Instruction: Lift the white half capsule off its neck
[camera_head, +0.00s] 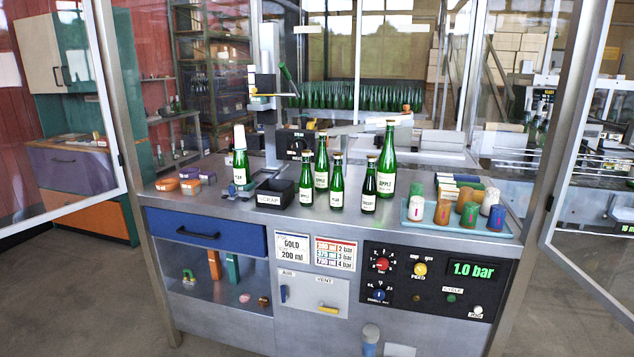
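A green bottle (241,167) stands upright at the left of the steel worktop, at the foot of the capsuling machine (268,100). A white capsule (239,137) sits over its neck; its exact lower edge is too small to tell. Neither of my grippers shows in the head view, and nothing visible holds the capsule or the bottle.
A black scrap bin (275,193) stands right of the bottle. Several green bottles (337,186) stand mid-worktop. A light blue tray (456,227) at right holds coloured and white capsules. Open glass doors flank the station.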

